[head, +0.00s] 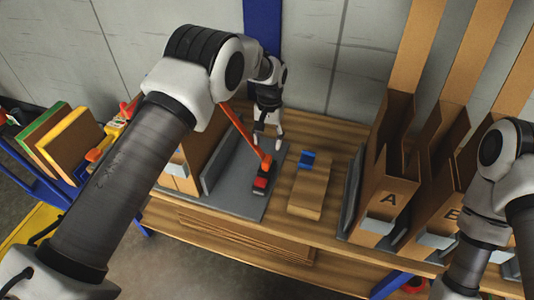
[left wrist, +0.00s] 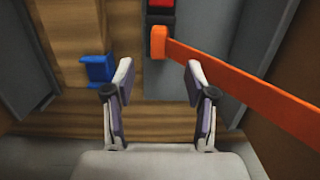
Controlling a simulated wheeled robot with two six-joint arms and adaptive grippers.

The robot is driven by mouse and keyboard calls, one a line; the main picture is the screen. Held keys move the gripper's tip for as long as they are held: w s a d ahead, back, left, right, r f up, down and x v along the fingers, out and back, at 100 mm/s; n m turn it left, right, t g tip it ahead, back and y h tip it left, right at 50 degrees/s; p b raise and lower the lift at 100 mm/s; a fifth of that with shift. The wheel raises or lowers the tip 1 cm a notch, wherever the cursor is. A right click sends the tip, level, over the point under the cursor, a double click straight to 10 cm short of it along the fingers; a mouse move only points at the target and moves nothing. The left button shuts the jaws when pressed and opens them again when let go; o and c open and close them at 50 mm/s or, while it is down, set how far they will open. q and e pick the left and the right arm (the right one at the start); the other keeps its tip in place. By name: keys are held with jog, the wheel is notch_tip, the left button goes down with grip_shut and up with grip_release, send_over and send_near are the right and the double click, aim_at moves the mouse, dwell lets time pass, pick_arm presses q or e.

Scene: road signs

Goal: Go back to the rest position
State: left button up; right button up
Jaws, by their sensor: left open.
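My left gripper (head: 267,138) is open and empty above the back of the workbench, over the edge of a grey mat (head: 236,202). In the left wrist view its two fingers (left wrist: 158,88) stand apart with bare wood and grey mat between and beyond them. My right arm comes in at the right edge of the head view, and its gripper is out of view.
An orange bar (head: 243,131) with a red and black piece (head: 260,182) is near the left gripper. A wooden block (head: 308,192) with a blue bracket (head: 308,159) lies to the right. Cardboard bins, one marked A (head: 385,205), stand further right.

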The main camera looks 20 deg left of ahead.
pick_arm(q)
notch_tip(320, 180, up, 4)
jog(key=s+a+f+n+g+p, duration=0.1)
jog(key=s+a+f+g, duration=0.15)
jog(key=s+f, duration=0.7)
jog(key=s+a+f+g+p, duration=0.1)
jog(key=s+a+f+g, duration=0.15)
jog(key=s+f, duration=0.75)
jog(key=s+a+r+t, duration=0.1)
jog(key=s+t, duration=0.2)
jog(key=s, duration=0.7)
jog(key=s+a+r+t, duration=0.1)
jog(key=s+r+t, duration=0.1)
jog(key=s, duration=0.8)
jog(key=shift+a+t+p, duration=0.25)
jog(key=shift+t+p, duration=0.15)
jog(key=shift+t, duration=0.3)
jog(key=shift+s, duration=0.1)
jog(key=shift+c, duration=0.4)
